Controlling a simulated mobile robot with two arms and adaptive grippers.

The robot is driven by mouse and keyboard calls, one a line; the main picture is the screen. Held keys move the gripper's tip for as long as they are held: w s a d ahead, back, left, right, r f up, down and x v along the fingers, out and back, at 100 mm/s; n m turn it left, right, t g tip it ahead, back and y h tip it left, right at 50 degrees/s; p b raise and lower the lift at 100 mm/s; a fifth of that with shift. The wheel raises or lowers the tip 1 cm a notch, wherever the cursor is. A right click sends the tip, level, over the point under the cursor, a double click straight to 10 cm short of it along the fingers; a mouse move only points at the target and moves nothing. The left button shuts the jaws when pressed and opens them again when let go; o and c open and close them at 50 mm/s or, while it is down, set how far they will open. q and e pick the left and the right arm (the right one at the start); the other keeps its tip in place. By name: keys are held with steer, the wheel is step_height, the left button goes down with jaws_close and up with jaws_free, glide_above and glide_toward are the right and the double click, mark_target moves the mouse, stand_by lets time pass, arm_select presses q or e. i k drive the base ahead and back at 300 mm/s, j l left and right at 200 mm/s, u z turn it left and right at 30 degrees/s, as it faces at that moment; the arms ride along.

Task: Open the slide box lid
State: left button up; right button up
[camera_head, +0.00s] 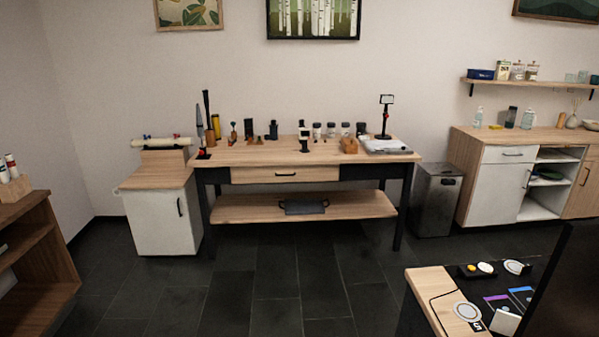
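I see no object that I can surely tell is the slide box, because the items on the table are small at this distance. A wood-topped table (285,173) with dark legs stands against the far wall. On its right part are a small brown wooden block-like item (348,146) and a flat grey-white item (388,146). Neither of my grippers is in view.
A white cabinet (160,222) stands left of the table. A metal bin (434,203) and a counter (500,136) are on the right. A brown shelf unit (38,262) is at left, and another desk (432,285) at lower right. The dark tiled floor before the table is clear.

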mark_target(348, 144)
steer(key=i, duration=1.8)
steer(key=i+z, duration=0.2)
steer(key=i, duration=0.25)
steer(key=i+j+z, duration=0.15)
steer(key=i, duration=0.3)
steer(key=i+j+z, duration=0.2)
steer(key=i, duration=0.2)
steer(key=i+j+z, duration=0.2)
steer(key=i, duration=0.25)
